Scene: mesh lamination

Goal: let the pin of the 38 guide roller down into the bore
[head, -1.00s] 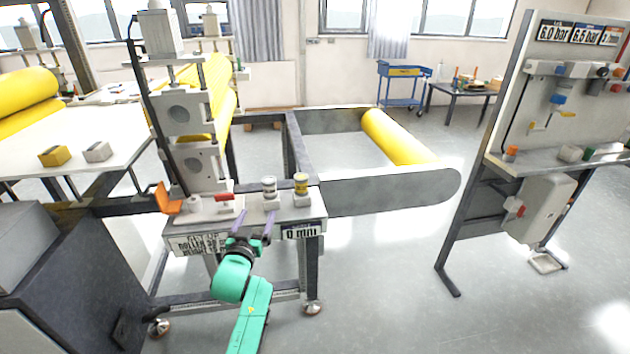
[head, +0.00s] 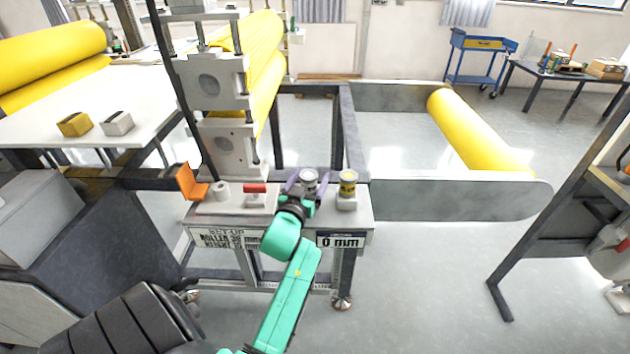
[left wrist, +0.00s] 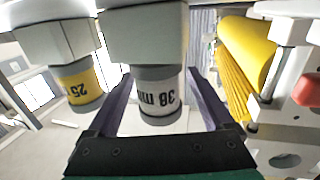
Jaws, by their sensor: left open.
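The 38 guide roller (head: 309,176) stands on the grey bench of the machine. In the left wrist view it shows large (left wrist: 158,98), with a white band reading "38 mm" between grey ends and a pale block at its base. My left gripper (head: 306,184) is open, with one purple finger on each side of this roller. In the left wrist view the fingers of the gripper (left wrist: 160,88) show gaps to the roller. The roller's pin and the bore are hidden. My right gripper is not in view.
The yellow-banded 25 roller (head: 347,184) stands close on the right; it also shows in the left wrist view (left wrist: 80,88). A red-topped block (head: 257,194), a small grey cylinder (head: 221,190) and an orange bracket (head: 190,183) are to the left. The roller column (head: 213,85) rises behind.

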